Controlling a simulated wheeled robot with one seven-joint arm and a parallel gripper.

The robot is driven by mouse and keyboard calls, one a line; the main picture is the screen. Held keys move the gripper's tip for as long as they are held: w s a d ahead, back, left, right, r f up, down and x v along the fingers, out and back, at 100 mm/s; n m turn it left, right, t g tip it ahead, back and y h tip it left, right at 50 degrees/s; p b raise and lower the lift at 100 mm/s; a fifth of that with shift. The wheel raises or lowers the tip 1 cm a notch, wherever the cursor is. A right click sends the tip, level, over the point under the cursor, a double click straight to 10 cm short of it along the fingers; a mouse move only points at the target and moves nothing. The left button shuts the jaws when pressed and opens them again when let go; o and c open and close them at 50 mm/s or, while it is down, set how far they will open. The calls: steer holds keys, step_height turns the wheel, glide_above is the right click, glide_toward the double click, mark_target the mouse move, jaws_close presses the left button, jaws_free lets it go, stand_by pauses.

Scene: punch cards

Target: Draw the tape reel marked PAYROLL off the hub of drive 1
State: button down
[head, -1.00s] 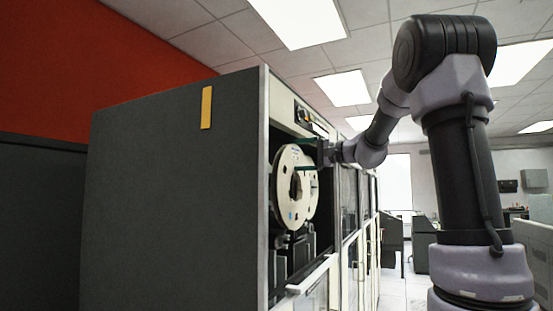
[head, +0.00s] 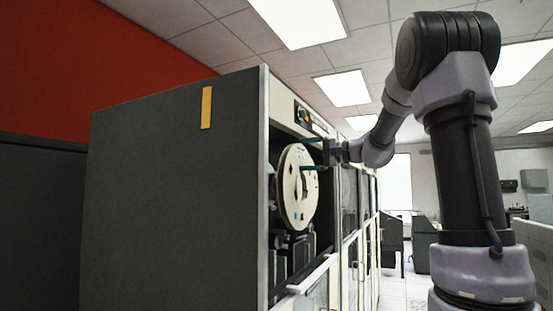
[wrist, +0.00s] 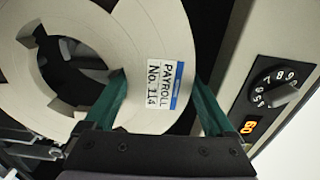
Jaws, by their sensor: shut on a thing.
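The PAYROLL tape reel (head: 297,207) is a cream disc with a notched centre hole, upright at the open bay of the near drive cabinet. In the wrist view the reel (wrist: 52,104) fills the upper left, and its white and blue label (wrist: 163,84) reads PAYROLL No. 114. My gripper (head: 307,153) is shut on the reel's rim, with one green finger higher and one lower in the head view. In the wrist view the gripper's fingers (wrist: 158,98) stand either side of the label. Dark parts show through the centre hole; whether the hub is still inside it I cannot tell.
The cabinet's grey side panel (head: 180,190) stands left of the bay. More cabinets run back behind the arm.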

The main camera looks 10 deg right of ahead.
steer(key=shift+r, duration=0.1)
steer(key=v, duration=1.1)
stand_by(0.4)
steer(key=shift+d, duration=0.1)
stand_by(0.4)
